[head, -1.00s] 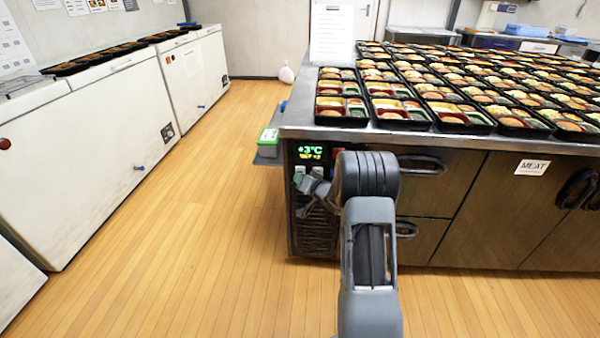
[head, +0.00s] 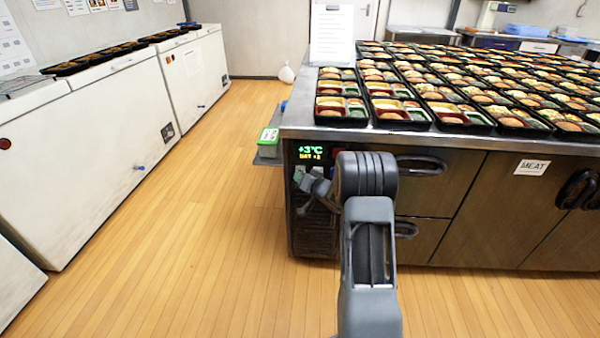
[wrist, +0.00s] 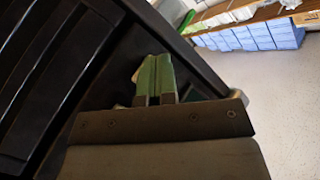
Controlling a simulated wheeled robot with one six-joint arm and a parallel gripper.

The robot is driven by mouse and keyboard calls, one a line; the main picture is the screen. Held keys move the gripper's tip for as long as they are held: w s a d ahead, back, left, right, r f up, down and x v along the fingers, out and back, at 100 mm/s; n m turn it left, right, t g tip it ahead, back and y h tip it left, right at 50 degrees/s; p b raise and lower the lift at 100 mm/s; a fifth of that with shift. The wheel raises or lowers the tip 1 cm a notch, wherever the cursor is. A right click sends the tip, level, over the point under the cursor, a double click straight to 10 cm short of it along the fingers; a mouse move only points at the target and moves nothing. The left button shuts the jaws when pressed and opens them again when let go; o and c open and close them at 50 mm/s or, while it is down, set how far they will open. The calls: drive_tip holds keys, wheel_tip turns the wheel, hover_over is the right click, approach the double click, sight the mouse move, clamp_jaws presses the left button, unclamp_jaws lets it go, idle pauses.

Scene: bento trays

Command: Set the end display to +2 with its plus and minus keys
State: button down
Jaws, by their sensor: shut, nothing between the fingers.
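The end display (head: 311,153) is on the left end of the steel counter's front. It glows green with +3°C on top and a smaller yellow line below that appears to read SET +2. The small pale keys lie just under it, partly hidden by my gripper (head: 305,183), so I cannot tell plus from minus. My gripper is at the key area, just below the display; I cannot tell if it touches a key. In the wrist view my gripper (wrist: 155,78) shows its green fingertips together, with nothing between them, in front of a dark slatted panel.
The steel counter (head: 292,122) carries rows of filled bento trays. A green-and-white box (head: 268,137) sits on a ledge at its left end. White chest freezers (head: 100,140) line the left wall. The wooden floor (head: 190,240) between is clear.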

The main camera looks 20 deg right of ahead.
drive_tip(key=shift+s, duration=0.15)
drive_tip(key=shift+s+a, duration=0.4)
drive_tip(key=shift+s, duration=0.2)
drive_tip(key=s, duration=0.1)
drive_tip(key=s+a, duration=0.1)
drive_tip(key=s, duration=0.1)
drive_tip(key=s+a, duration=0.1)
drive_tip(key=shift+s+a+p, duration=0.2)
drive_tip(key=shift+a+p, duration=0.05)
drive_tip(key=shift+p, duration=0.1)
idle(1.7)
